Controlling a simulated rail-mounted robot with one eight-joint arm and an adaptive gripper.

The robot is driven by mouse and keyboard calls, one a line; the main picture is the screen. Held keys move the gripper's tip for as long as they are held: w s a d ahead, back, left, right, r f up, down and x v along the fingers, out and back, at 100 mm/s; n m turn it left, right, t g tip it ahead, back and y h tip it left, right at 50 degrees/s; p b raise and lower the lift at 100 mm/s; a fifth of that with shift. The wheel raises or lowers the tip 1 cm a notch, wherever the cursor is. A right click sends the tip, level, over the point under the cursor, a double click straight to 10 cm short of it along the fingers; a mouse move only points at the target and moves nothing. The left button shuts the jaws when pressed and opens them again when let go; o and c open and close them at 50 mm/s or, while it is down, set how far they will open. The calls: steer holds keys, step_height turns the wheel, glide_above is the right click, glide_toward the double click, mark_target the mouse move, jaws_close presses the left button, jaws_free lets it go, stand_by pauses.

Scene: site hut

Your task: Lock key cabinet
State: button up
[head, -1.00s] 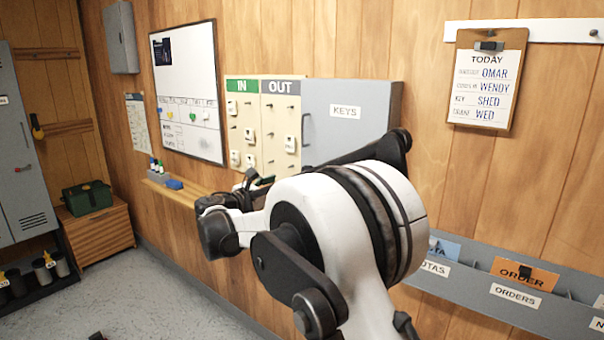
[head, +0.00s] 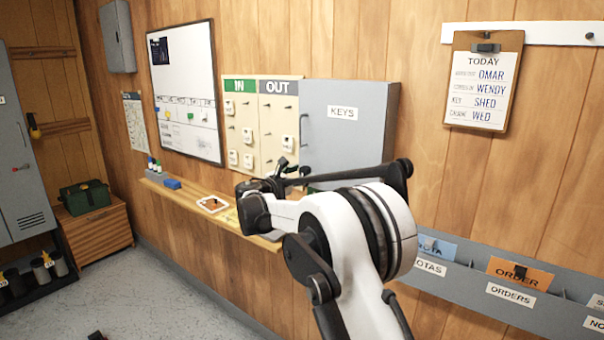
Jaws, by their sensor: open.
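The grey key cabinet (head: 349,110) hangs on the wood wall, with a white KEYS label (head: 342,113) on its front. Its door looks closed, and a thin handle (head: 303,130) runs down the left edge. The lower part of the cabinet is hidden behind my arm, and I see no lock or key. My gripper (head: 283,165) is just below and left of the cabinet, in front of the IN/OUT board's lower right edge. It is open and small in view, and nothing shows held in it. I cannot tell whether it touches the cabinet.
The IN/OUT tag board (head: 262,125) adjoins the cabinet on the left. A grey file rack (head: 460,285) and clipboard (head: 484,82) are at right.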

steer(key=shift+w+d, duration=0.2)
steer(key=shift+w, duration=0.05)
jaws_close()
